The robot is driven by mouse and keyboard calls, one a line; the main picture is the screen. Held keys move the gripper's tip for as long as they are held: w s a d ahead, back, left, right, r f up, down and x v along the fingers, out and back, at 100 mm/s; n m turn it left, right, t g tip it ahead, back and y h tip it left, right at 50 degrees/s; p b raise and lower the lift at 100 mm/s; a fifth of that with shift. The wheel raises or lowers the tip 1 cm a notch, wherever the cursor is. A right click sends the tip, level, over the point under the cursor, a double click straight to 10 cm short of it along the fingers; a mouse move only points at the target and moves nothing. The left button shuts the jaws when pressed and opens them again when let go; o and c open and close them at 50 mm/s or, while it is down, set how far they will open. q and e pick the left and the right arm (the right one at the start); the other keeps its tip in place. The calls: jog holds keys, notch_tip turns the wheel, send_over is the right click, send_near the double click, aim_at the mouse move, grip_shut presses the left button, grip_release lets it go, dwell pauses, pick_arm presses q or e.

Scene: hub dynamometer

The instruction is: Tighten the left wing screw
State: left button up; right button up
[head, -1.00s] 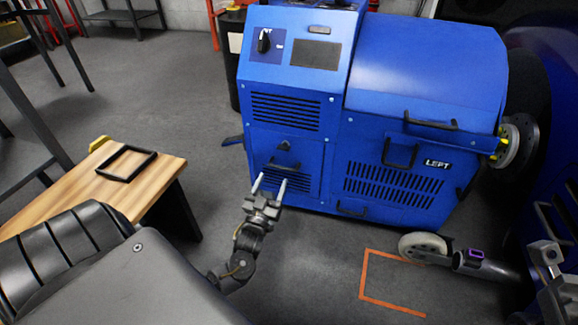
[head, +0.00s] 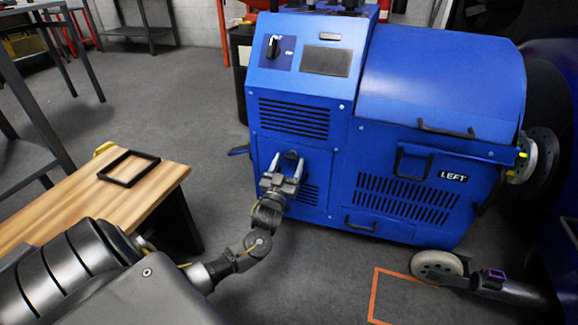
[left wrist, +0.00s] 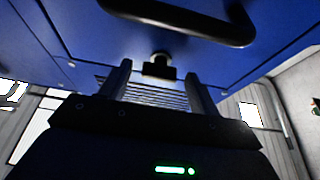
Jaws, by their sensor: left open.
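The blue machine (head: 430,120) marked LEFT stands ahead. A small dark wing screw (left wrist: 158,68) sits on its front panel, above a slotted vent; it shows clearly in the left wrist view. My left gripper (head: 287,162) is open, close to the panel. In the left wrist view its two fingers (left wrist: 157,82) stand one on each side of the screw, with visible gaps. I cannot tell how deep the screw lies between them. In the head view the screw is small and partly lost near the fingertips. My right gripper is not clearly in view.
A black handle (left wrist: 205,28) juts from the panel near the fingers. A wooden bench (head: 60,210) with a black frame (head: 128,168) stands at left. A caster wheel (head: 437,264) and orange floor marking (head: 374,296) lie at lower right.

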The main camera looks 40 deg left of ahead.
pick_arm(q)
jog(key=shift+w+a+r, duration=0.1)
jog(key=shift+w+r, duration=0.05)
jog(key=shift+w, duration=0.2)
jog(key=shift+c, duration=0.3)
